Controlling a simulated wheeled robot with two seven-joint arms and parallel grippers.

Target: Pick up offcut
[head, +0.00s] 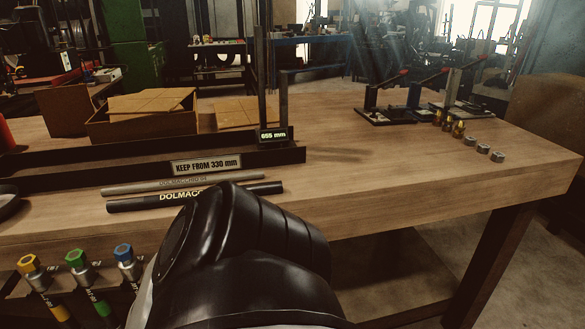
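Two hose pieces lie side by side near the front edge of the bench: a grey-brown hose (135,188) and, in front of it, a black hose (132,205). Both carry "DOLMACC..." lettering. I cannot tell which of them is the offcut. My black arm covers part of the black hose from the front. Neither of my grippers can be made out.
A dark rail with a "KEEP FROM 330 mm" sign (206,165) and a "655 mm" post (273,135) stands behind the hoses. Cardboard boxes (140,115) sit behind it. Clamp tools (385,115) and nuts (483,149) are at right. Coloured fittings (78,262) hang in front.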

